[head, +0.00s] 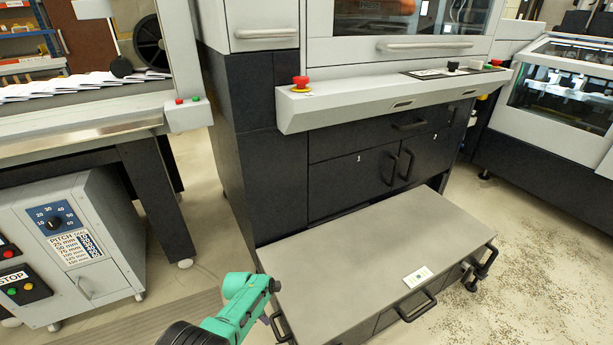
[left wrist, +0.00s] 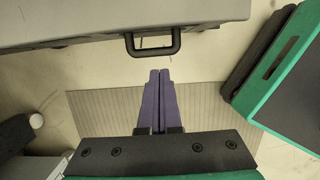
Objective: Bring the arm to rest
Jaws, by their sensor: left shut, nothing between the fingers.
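My left arm (head: 236,305), green and black, comes in at the bottom of the head view, beside the left end of a low grey-topped drawer unit. In the left wrist view my left gripper (left wrist: 160,73) has its two purple fingers shut together with nothing between them. The fingers point toward a black handle (left wrist: 153,47) on a grey unit, with the tips just below it in the picture; I cannot tell the distance. My right arm and gripper are not in view.
The low drawer unit (head: 370,262) carries a small white card (head: 418,277) and has black handles. Behind it stands a tall machine with a red stop button (head: 300,84). A control cabinet (head: 75,245) stands left. Open floor (head: 530,270) lies right, strewn with specks.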

